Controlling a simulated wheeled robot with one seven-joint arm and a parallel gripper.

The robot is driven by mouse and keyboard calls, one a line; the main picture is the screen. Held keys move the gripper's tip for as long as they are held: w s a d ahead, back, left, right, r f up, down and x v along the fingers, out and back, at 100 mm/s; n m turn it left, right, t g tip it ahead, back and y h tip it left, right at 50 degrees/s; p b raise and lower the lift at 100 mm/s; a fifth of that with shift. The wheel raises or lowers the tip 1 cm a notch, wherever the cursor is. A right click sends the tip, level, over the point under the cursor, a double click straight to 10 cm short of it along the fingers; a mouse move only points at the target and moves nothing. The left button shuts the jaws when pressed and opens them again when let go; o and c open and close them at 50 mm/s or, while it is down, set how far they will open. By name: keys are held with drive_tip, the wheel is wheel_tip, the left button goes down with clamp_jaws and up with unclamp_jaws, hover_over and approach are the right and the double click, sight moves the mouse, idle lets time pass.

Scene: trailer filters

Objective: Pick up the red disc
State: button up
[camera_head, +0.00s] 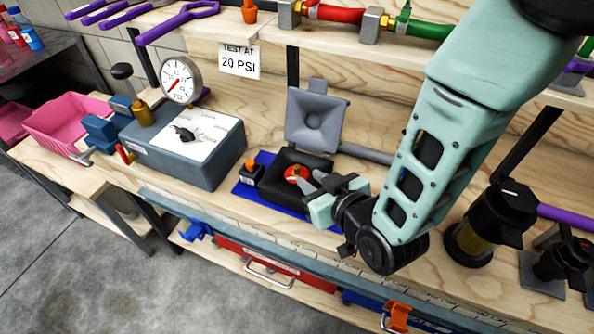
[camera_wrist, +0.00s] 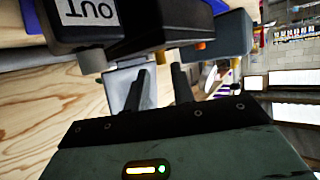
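The red disc (camera_head: 297,173) sits inside an open black housing (camera_head: 285,160) on a blue mat (camera_head: 266,204) in the head view. A pale patch shows on the disc. My gripper (camera_head: 313,181) reaches in from the right, its grey fingertips at the disc's right side. I cannot tell whether they touch it. In the wrist view my gripper (camera_wrist: 158,75) shows two dark fingers apart with a visible gap. The red disc cannot be made out clearly there. A grey square lid (camera_head: 315,119) stands up behind the housing.
A blue-grey box with a pressure gauge (camera_head: 181,80) stands left of the housing, near a pink bin (camera_head: 66,122). A small black block with an orange top (camera_head: 250,172) is close by. Black-topped filter units (camera_head: 490,222) stand at right. Pipes run along the shelf above.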

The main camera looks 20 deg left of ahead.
sight(299, 169)
drive_tip(key=shift+w+a, duration=0.25)
drive_tip(key=shift+a, duration=0.1)
drive_tip(key=shift+p+x, duration=0.75)
drive_tip(key=shift+x, duration=1.45)
clamp_jaws()
drive_tip(key=shift+r, duration=0.1)
